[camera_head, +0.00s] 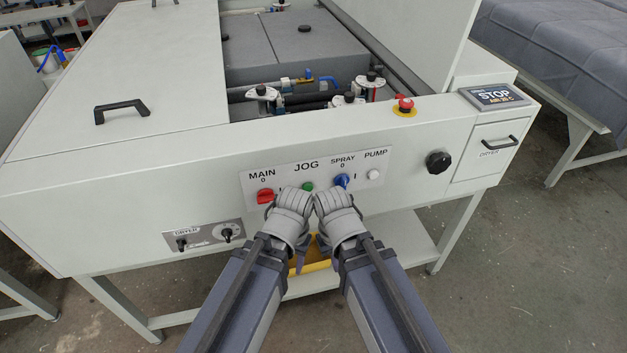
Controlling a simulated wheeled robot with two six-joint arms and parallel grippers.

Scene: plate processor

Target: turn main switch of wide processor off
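The wide processor (120,185) is a large light-grey machine with a control panel on its front. The red main switch (265,196) sits at the left end of that panel, under the label MAIN and a 0. Its exact angle is hard to read. My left gripper (292,201) is just right of the main switch, in front of the panel, and appears apart from it. My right gripper (334,201) is close beside the left one, below the blue spray switch (341,180). The fingertips of both grippers point away and are hidden, so their opening does not show.
A green jog button (308,187) and a white pump button (373,174) share the panel. A red emergency button (405,104) is on top, a black knob (438,161) right. Dryer controls (204,236) are lower left. A yellow container (312,267) is below.

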